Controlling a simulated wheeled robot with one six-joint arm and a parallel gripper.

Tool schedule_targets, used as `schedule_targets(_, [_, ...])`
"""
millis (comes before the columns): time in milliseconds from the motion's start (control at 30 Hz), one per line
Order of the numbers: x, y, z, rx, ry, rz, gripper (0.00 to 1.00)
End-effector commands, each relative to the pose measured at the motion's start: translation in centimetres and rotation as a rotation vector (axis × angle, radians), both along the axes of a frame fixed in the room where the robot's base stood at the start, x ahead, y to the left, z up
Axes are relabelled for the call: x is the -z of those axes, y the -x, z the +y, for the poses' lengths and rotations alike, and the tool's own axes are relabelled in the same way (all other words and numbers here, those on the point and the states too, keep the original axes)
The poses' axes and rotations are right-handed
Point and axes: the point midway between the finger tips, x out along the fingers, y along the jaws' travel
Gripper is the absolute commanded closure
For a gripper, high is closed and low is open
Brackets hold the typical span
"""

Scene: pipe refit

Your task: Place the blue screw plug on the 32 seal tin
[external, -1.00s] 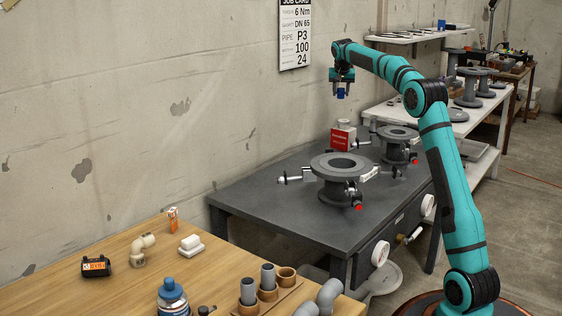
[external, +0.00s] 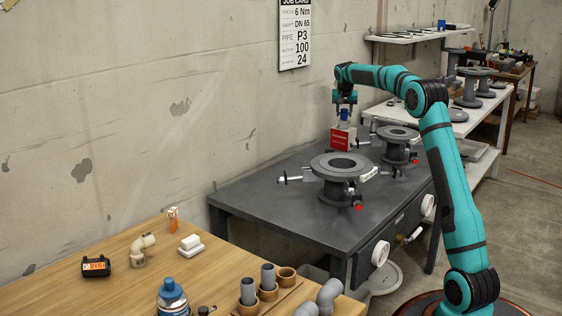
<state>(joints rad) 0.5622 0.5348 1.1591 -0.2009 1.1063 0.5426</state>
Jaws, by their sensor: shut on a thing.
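The blue screw plug (external: 345,115) is held in my gripper (external: 345,109), whose jaws are shut on it, in the external view. It is close above a red and white box-shaped container (external: 340,142) at the back of the dark grey table. A small pale round top shows at this container in the earlier view and is now mostly hidden by the plug. I cannot read a 32 anywhere, so I cannot tell which part is the seal tin. I cannot tell whether the plug touches what is below it.
Flanged grey pipe spools (external: 341,168) with clamps stand on the dark table (external: 270,195), just in front and right of the container. The concrete wall (external: 200,100) is behind. A wooden bench (external: 130,285) with pipe fittings is at the front left.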

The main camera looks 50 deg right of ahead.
Motion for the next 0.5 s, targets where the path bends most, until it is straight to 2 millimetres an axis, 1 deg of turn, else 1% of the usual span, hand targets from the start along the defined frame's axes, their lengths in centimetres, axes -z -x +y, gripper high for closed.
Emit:
schedule_targets(67, [0.44, -0.01, 0.01, 0.000, 0.001, -0.002, 0.81])
schedule_targets(400, [0.72, -0.01, 0.00, 0.000, 0.001, -0.001, 0.81])
schedule_targets(433, [0.75, -0.01, 0.00, 0.000, 0.000, -0.001, 0.58])
schedule_targets(467, [0.73, -0.01, 0.00, 0.000, 0.000, -0.001, 0.52])
schedule_targets(500, [0.72, -0.01, 0.00, 0.000, 0.001, -0.002, 0.44])
